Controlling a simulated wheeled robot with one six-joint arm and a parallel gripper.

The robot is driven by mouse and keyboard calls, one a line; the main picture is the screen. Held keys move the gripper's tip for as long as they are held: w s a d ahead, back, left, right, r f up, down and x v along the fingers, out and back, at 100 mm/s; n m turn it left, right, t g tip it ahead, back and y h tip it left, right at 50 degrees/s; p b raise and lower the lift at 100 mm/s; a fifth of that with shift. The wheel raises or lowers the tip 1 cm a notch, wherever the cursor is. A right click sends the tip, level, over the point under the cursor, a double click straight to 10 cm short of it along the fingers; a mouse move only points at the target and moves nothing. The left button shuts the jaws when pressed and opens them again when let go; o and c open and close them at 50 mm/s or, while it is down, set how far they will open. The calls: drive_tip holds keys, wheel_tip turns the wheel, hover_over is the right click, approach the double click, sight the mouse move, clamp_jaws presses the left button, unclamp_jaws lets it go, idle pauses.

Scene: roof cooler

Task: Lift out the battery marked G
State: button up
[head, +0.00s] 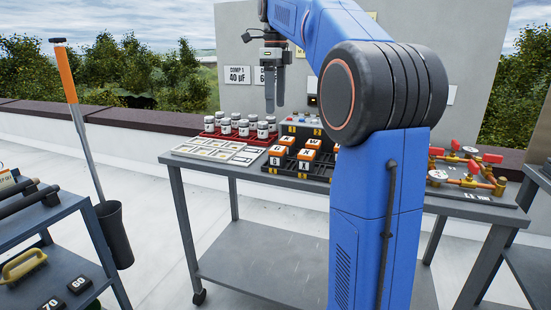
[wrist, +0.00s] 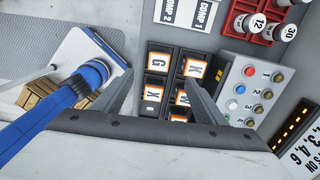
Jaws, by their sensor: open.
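The battery marked G (wrist: 160,63) shows a white label with an orange border in the wrist view. It sits in the upper left cell of a black battery tray (wrist: 148,78), which also shows in the head view. My gripper (wrist: 160,77) is open and empty, its fingers spread to either side over the tray. In the head view my gripper (head: 275,95) hangs above the back left of the tray, pointing down and clear of the batteries.
Other lettered batteries, such as the one marked K (wrist: 195,68), stand close by. A button panel (wrist: 250,92) adjoins the tray. Valves with gauges (head: 467,170) are at right.

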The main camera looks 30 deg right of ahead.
approach(278, 148)
drive_tip(key=f, duration=0.5)
drive_tip(key=shift+w+a+f, duration=0.25)
drive_tip(key=shift+s+d+f, duration=0.1)
drive_tip(key=shift+s+f, duration=0.05)
drive_tip(key=shift+f, duration=1.2)
drive_tip(key=shift+s+d+f, duration=0.1)
drive_tip(key=shift+f, duration=1.2)
drive_tip(key=c, duration=1.4)
